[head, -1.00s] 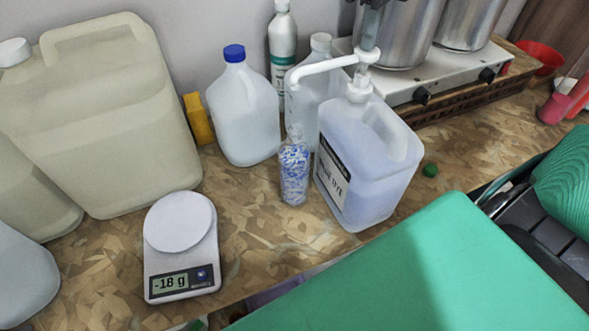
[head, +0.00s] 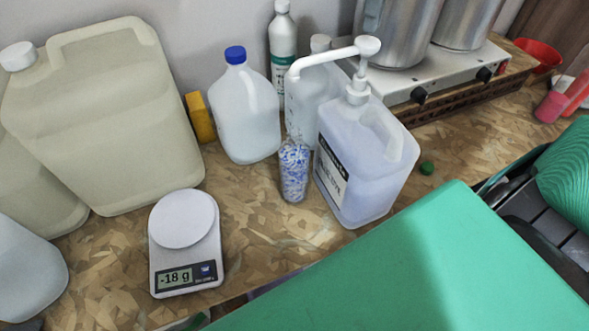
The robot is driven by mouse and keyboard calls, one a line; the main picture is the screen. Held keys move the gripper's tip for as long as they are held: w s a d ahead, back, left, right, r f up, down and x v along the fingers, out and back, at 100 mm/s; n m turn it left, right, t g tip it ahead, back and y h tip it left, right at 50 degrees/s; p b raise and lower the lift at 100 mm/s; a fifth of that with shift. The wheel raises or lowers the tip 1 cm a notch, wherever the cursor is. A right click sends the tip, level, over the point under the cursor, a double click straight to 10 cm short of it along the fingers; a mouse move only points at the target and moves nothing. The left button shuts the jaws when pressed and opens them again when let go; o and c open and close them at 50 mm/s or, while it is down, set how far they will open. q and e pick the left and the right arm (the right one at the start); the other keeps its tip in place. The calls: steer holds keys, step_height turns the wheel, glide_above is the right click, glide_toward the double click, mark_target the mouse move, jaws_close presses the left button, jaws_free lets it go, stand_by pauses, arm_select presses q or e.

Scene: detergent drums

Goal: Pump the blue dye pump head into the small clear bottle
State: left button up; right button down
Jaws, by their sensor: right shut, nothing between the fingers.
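The jug (head: 368,185) of pale blue liquid stands upright on the bench, with a white label on its left face. Its white pump head (head: 367,46) is raised, and the spout reaches left and bends down. The small clear bottle (head: 294,172), with blue speckles, stands left of the jug. The spout tip is above the bottle; whether it is exactly over the mouth is hard to tell. My left gripper is not in view.
A scale (head: 186,240) reading -18 g stands at front left. Large beige canisters (head: 105,120) fill the left. A blue-capped jug (head: 244,110) stands behind the bottle. A stove (head: 440,80) with pots is behind the pump. A green cap (head: 427,168) lies to the right.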

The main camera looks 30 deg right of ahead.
step_height(320, 180, up, 6)
steer(key=p, duration=0.3)
stand_by(0.7)
